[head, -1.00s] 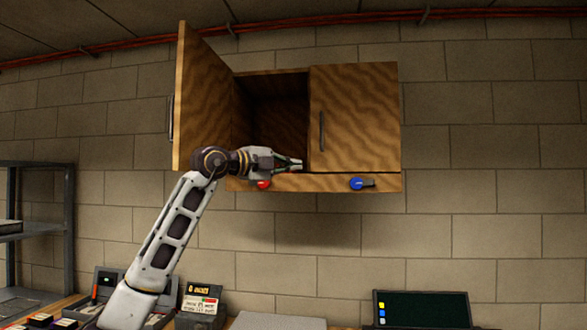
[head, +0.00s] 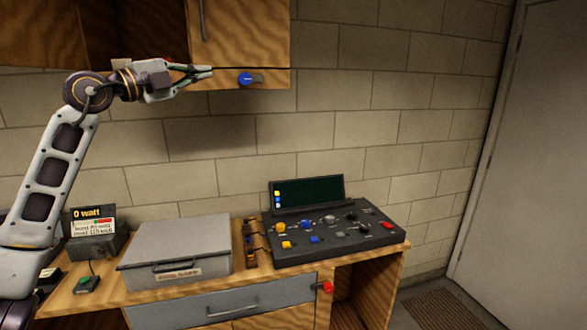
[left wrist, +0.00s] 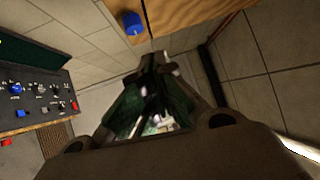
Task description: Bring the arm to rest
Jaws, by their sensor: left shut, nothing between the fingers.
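My left arm comes in from the left in the head view, raised above the workbench. Its gripper (head: 203,73) is shut and empty, pointing right at the lower edge of the wooden wall cabinet (head: 253,45). It also shows in the left wrist view (left wrist: 155,62), fingers together. The blue knob (head: 246,79) on the cabinet's bottom rail is just right of the fingertips in the head view, apart from them. The blue knob also shows in the left wrist view (left wrist: 132,23). My right gripper is not in view.
The workbench holds a grey case (head: 175,252), a control console (head: 335,235) with coloured knobs and a dark screen, and a meter reading "0 watt" (head: 92,235). A red knob (head: 326,287) is on the bench front. A grey door (head: 530,150) is at the right.

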